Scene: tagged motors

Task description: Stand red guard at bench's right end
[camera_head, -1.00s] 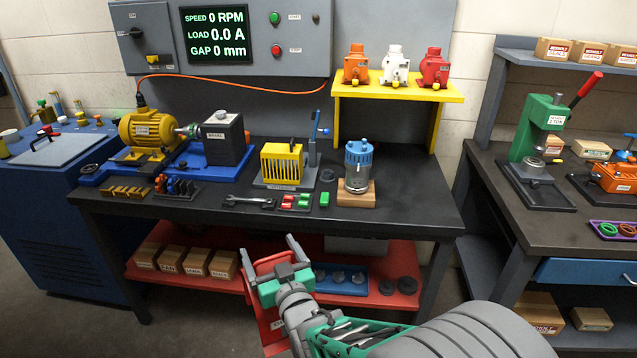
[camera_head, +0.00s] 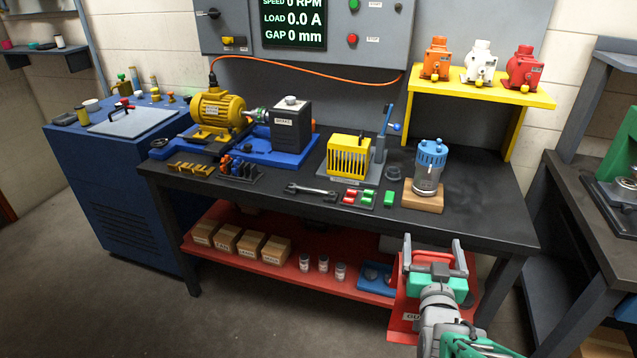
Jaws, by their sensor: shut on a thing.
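The red guard (camera_head: 404,312) is an upright-looking red panel with a white label, partly hidden behind my gripper (camera_head: 433,247) and arm. My gripper is shut on the guard and holds it in front of the bench's lower right part. The black workbench (camera_head: 480,215) stands behind it; its right end lies up and to the right of my gripper. Whether the guard touches the floor or the lower shelf cannot be told.
A blue-topped pump (camera_head: 430,165) on a wooden block stands on the bench, right of the yellow guard (camera_head: 348,155). The red lower shelf (camera_head: 345,283) holds boxes and jars. A floor gap separates the bench from the right-hand bench (camera_head: 570,190).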

